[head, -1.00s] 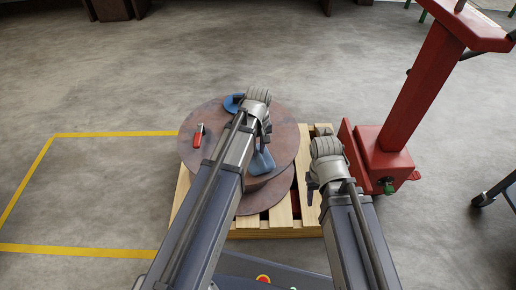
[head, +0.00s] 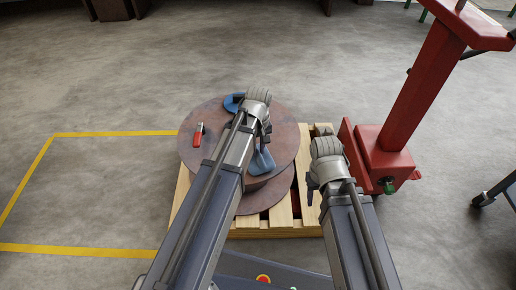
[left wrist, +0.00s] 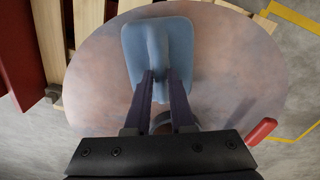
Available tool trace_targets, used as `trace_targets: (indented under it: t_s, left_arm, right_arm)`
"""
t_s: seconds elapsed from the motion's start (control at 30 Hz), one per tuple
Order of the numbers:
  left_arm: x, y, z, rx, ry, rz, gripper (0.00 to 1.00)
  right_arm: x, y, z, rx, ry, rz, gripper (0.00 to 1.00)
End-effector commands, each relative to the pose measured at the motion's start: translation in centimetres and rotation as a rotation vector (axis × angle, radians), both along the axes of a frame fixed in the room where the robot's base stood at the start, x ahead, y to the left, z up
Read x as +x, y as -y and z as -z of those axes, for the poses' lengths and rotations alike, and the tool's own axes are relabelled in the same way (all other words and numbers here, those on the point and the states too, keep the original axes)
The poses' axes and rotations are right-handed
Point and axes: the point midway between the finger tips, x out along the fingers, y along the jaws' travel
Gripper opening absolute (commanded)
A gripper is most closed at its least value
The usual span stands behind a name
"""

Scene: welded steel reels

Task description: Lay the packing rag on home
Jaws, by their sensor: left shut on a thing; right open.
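The packing rag (left wrist: 135,48) is a blue-grey cloth with a raised fold, on or close to the reel's rusty face in the left wrist view. In the head view it shows below my left wrist (head: 262,161). My left gripper (left wrist: 160,76) is shut on the fold. My right gripper (head: 311,190) is open over the pallet's right side, its fingers partly hidden. No spot marked as home can be made out; a darker blue thing (head: 232,103) lies at the reel's far edge, partly behind my left arm.
The steel reel (head: 217,116) lies flat on a wooden pallet (head: 281,214). A red-handled thing (head: 198,136) is on its upper disc. A red post machine (head: 408,95) stands close on the right. A yellow floor outline (head: 100,134) at left is empty.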

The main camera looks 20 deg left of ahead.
Motion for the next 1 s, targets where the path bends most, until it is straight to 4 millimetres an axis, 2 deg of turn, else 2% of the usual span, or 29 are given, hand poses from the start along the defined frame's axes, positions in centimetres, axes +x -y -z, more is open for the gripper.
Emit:
trace_targets:
  t_s: [1.0]
  left_arm:
    - [0.00, 0.00, 1.04, 0.000, 0.000, 0.000, 0.00]
  right_arm:
    - [0.00, 0.00, 1.05, 0.000, 0.000, 0.000, 0.50]
